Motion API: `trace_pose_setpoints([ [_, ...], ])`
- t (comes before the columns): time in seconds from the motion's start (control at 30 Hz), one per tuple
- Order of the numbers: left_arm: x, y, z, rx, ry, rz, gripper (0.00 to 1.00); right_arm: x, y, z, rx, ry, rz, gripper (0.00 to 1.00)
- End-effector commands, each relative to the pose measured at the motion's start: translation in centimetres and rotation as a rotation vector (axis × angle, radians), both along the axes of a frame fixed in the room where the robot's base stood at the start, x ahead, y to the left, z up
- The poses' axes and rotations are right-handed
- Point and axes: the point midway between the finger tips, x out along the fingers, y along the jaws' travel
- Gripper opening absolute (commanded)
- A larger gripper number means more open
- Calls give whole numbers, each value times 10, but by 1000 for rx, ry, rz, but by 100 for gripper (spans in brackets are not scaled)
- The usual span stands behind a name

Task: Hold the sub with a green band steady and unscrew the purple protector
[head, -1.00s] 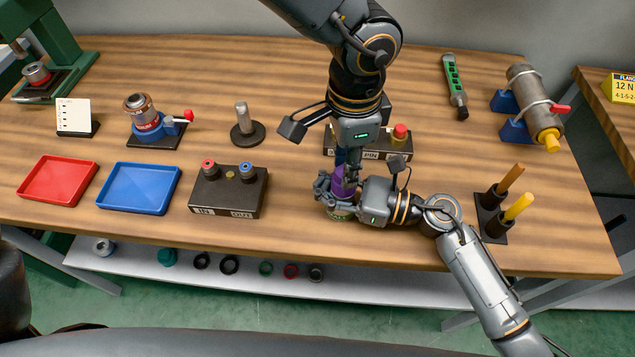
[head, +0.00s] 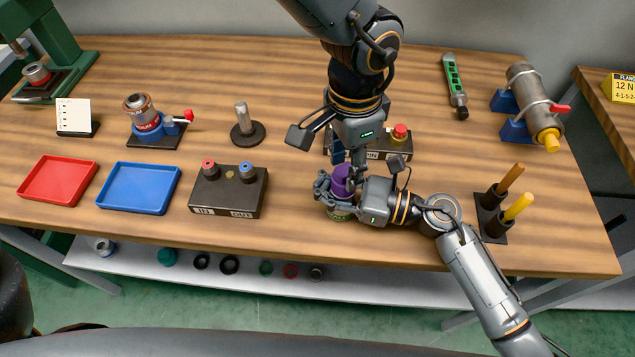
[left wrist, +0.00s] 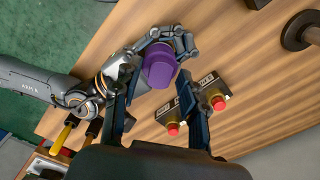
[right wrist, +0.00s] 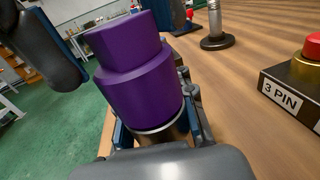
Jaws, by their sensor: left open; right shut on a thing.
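The purple protector (head: 344,178) stands upright on top of the sub (head: 340,215), near the table's front edge. A bit of green shows low on the sub. My right gripper (head: 338,197) is shut around the sub below the protector. The right wrist view shows the protector (right wrist: 140,80) large, with a metallic strip of the sub (right wrist: 165,133) between the fingers. My left gripper (head: 348,160) is open and points down just above and behind the protector. In the left wrist view the protector (left wrist: 160,69) lies beyond the tips of the open fingers, apart from them.
Behind stands a box with a red-topped post (head: 400,131). A black IN/OUT block (head: 228,192), a blue tray (head: 139,188) and a red tray (head: 58,180) lie left. A holder with two orange-yellow handled tools (head: 495,222) stands right. Several rings lie on the lower shelf.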

Motion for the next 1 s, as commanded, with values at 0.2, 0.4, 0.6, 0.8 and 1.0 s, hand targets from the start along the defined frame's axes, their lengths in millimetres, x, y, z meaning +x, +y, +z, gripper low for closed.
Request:
trace_pose_setpoints([
  [0.2,0,-1,0,-4,1,-389,42,0,0,0,1,0,0,0],
  [0.4,0,-1,0,-4,1,-786,42,0,0,0,1,0,0,0],
  [0.6,0,-1,0,-4,0,-1121,42,0,0,0,1,0,0,0],
  [0.8,0,-1,0,-3,1,-1254,42,0,0,0,1,0,0,0],
  [1.0,-1,-1,0,-5,0,-1622,42,0,0,0,1,0,0,0],
])
